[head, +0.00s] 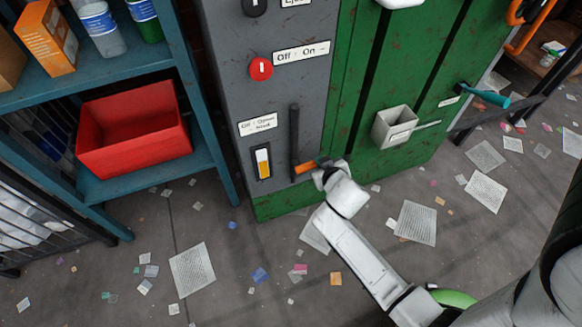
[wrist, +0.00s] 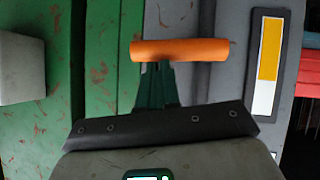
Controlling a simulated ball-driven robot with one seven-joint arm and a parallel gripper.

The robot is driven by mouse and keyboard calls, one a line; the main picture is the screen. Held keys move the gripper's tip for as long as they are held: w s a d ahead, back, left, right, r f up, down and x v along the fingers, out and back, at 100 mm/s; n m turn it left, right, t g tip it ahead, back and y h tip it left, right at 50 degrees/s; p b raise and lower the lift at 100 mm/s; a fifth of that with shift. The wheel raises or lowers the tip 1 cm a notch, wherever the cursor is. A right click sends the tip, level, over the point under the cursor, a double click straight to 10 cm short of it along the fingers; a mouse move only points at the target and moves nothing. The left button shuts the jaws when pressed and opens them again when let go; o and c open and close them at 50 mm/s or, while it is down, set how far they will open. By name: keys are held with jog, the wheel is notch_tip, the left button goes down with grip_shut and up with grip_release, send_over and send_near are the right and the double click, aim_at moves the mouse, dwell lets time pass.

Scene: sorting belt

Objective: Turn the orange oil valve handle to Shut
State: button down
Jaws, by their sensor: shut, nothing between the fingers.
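The orange oil valve handle (head: 305,167) sticks out sideways near the foot of a dark vertical pipe (head: 294,130) on the grey panel. In the wrist view the handle (wrist: 180,50) lies across the picture as an orange bar. My gripper (wrist: 158,72) is shut and empty, its dark fingertips right at the bar's lower edge; I cannot tell whether they touch it. In the head view my gripper (head: 323,171) is at the handle's right end, its fingers mostly hidden. A label with Open and Shut (head: 258,124) sits left of the pipe.
A yellow and white gauge (head: 262,162) is left of the handle. A red knob (head: 260,68) is above. A grey box (head: 394,126) sticks out from the green cabinet on the right. A blue shelf with a red bin (head: 135,150) stands left. Papers litter the floor.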

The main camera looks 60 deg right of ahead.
jog(key=shift+s+d+f, duration=0.25)
jog(key=shift+f, duration=0.15)
dwell(0.4)
jog(key=s+a+r+p, duration=0.5)
jog(key=s+r, duration=0.2)
jog(key=r, duration=0.3)
jog(key=shift+a+p, duration=0.15)
jog(key=shift+p, duration=0.25)
jog(key=shift+s, duration=0.1)
dwell(0.4)
